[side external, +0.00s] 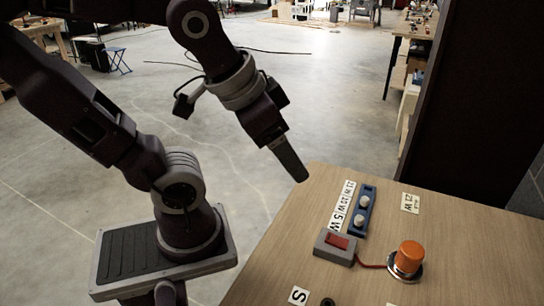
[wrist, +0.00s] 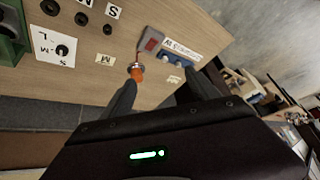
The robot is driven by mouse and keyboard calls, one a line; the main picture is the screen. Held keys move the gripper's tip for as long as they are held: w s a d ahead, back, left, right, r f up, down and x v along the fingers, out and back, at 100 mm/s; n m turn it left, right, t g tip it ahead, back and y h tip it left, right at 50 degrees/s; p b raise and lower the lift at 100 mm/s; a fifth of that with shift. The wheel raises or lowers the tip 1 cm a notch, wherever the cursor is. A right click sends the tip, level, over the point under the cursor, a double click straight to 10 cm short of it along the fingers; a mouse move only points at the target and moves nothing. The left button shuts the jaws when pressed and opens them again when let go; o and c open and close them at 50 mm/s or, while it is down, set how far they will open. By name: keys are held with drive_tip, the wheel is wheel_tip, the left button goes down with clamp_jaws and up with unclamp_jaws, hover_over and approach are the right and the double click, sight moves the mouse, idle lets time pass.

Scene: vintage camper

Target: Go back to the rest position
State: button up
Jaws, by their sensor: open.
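My gripper (side external: 292,163) hangs in the air just off the far left edge of the wooden table in the side view, pointing down and to the right. In the wrist view its two fingers (wrist: 158,92) are apart with nothing between them. It touches nothing on the table.
The wooden table (side external: 460,265) bears a blue strip with white knobs (side external: 362,211), a grey box with a red top (side external: 337,244), an orange knob (side external: 409,257) and label cards (side external: 410,203). A dark panel (side external: 465,100) stands behind. Open concrete floor lies left of the table.

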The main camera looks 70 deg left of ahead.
drive_tip(key=shift+s+d+r+h, duration=0.1)
drive_tip(key=shift+s+d, duration=0.15)
drive_tip(key=shift+s, duration=0.2)
drive_tip(key=shift+s+d+f+h, duration=0.1)
drive_tip(key=shift+s+d, duration=0.15)
drive_tip(key=shift+s, duration=0.25)
drive_tip(key=shift+s+d+r+h, duration=0.1)
drive_tip(key=shift+s+d, duration=0.15)
drive_tip(key=shift+s, duration=0.2)
